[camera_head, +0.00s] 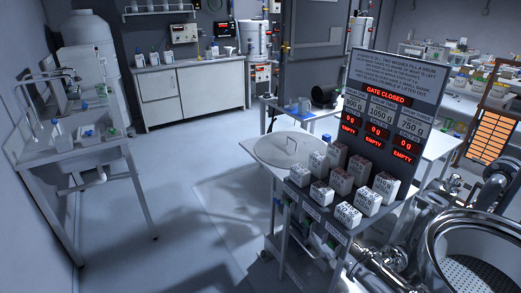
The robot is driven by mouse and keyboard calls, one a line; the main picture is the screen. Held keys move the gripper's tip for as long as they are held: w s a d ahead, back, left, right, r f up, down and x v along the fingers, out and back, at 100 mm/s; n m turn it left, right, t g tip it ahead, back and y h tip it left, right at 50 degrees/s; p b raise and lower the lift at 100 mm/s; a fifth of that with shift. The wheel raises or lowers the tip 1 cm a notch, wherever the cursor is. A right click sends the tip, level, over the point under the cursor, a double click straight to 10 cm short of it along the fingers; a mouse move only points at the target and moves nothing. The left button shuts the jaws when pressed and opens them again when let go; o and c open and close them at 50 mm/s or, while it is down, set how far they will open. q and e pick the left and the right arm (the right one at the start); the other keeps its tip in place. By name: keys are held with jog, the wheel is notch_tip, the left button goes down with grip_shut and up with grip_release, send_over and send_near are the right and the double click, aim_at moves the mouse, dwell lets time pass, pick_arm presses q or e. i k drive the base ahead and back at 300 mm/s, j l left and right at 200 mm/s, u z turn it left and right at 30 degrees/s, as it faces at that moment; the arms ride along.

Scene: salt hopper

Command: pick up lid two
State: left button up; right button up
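A flat round grey lid (283,150) with a small raised handle lies on the white table in the middle of the view. Its right edge is partly covered by white blocks in front of it. I cannot read a label on it, so I cannot tell whether it is lid two. A large open steel vessel (484,248) with a perforated plate inside stands at the lower right, cut off by the picture edge. Neither of my grippers shows.
Several white marked blocks (341,181) stand beside a grey sign panel (397,97) reading "GATE CLOSED", with red displays showing 0 g and EMPTY. A sink bench (79,155) stands at left, a white cabinet (191,90) at the back. The floor at centre left is clear.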

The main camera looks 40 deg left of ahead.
aim_at(282, 149)
jog(key=u, duration=1.3)
jog(key=i+j+z, duration=0.4)
jog(key=i+j, duration=2.75)
